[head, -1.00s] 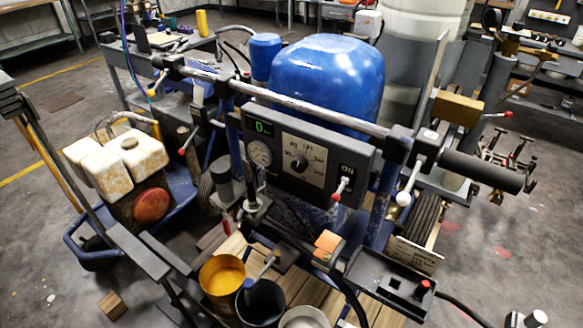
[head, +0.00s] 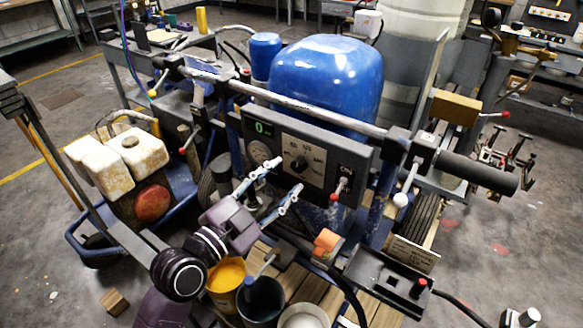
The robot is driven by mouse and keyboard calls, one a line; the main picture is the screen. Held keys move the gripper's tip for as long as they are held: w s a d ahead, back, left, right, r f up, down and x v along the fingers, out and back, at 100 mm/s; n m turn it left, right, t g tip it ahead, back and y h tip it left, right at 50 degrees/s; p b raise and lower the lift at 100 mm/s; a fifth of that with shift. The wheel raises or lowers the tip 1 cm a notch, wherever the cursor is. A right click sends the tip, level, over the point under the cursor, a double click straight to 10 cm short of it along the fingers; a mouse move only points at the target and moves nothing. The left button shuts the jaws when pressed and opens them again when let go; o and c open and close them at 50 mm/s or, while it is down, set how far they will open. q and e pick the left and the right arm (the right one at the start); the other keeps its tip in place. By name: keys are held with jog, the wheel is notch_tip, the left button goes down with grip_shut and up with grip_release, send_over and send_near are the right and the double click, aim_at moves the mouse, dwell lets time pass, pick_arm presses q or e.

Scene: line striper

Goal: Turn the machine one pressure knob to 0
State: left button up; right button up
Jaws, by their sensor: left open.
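The line striper machine carries a dark control panel (head: 340,164) below its handlebar. The black pressure knob (head: 298,163) sits on a pale dial plate with printed numbers. The knob's exact pointer setting is too small to read. A green display (head: 263,129) at the panel's left shows 0. A round gauge (head: 259,152) below it is partly hidden by my gripper. My left gripper (head: 283,179) is open and empty, its two fingers pointing up and right toward the panel. The fingertips are below and left of the knob, with no visible contact. My right gripper is out of view.
A red-tipped switch lever (head: 340,186) stands by the ON label, right of the knob. The handlebar (head: 300,106) runs above the panel. A yellow paint bucket (head: 226,280) and a dark bucket (head: 262,301) stand below my gripper. A blue tank (head: 326,80) is behind.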

aim_at(296, 168)
pick_arm(q)
jog(key=shift+x, duration=1.85)
grip_shut()
jog(key=shift+p, duration=0.3)
